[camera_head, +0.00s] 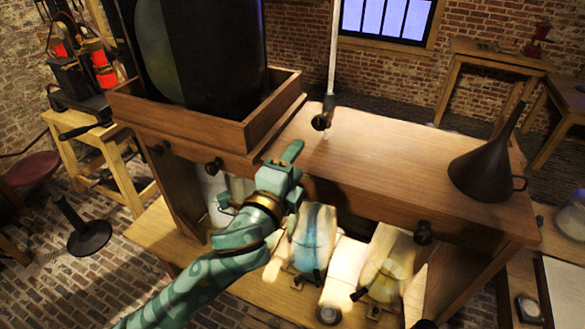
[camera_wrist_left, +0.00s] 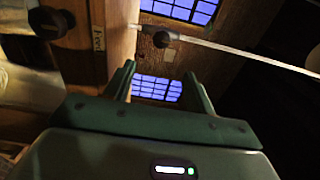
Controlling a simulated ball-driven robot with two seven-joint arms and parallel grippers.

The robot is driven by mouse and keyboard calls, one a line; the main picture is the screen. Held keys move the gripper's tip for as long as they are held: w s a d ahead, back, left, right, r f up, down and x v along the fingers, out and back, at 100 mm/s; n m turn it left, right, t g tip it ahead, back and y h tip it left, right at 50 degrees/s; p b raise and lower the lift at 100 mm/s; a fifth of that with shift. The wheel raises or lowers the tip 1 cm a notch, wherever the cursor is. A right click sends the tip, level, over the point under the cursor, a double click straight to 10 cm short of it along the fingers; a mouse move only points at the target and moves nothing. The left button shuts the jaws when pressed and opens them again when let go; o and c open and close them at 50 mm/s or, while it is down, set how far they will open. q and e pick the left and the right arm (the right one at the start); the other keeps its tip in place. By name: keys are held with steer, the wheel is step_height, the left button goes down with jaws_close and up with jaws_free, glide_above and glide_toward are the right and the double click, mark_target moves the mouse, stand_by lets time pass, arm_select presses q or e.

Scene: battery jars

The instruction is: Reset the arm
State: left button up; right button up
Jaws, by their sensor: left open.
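My left arm (camera_head: 215,265), green with darker bands, comes in from the lower left of the head view. Its left gripper (camera_head: 288,158) is in front of the wooden cabinet's front edge, near the tabletop's height. In the left wrist view the left gripper (camera_wrist_left: 160,82) shows two green fingers standing apart with nothing between them. Beyond them are the wooden top and a blue-lit window. My right arm and gripper are not in view.
The cabinet top (camera_head: 385,150) bears a dark cylinder (camera_head: 215,50) in a wooden tray (camera_head: 185,128), a hanging rod with a dark knob (camera_head: 322,121), and a dark funnel (camera_head: 482,172). Glass jars (camera_head: 313,240) stand on the shelf below, close to my left arm. A stool (camera_head: 35,169) stands left.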

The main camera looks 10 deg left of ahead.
arm_select(q)
steer(key=shift+s+a, duration=0.15)
steer(key=shift+s, duration=0.15)
